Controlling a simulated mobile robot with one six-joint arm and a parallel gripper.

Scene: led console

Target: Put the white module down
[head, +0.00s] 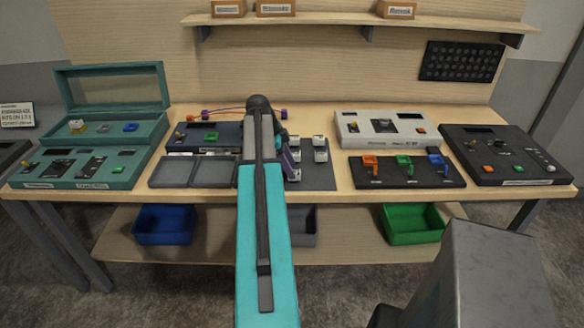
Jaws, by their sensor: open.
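Several small white modules stand on a dark mat (318,178) in the middle of the bench. Two show clearly on its right side, one behind the other: a rear white module (319,142) and a front white module (321,155). Another white module (293,142) stands on the left, close beside my gripper (290,165). My gripper is low over the left part of the mat, partly hidden by my own arm, and its jaws are open. I cannot tell whether they touch a module or which one is meant.
Left of my arm are two grey trays (170,172) and a dark console (190,137). A teal case (100,135) stands far left. On the right are a white console (380,128), a black panel with coloured switches (405,180) and a black console (507,157).

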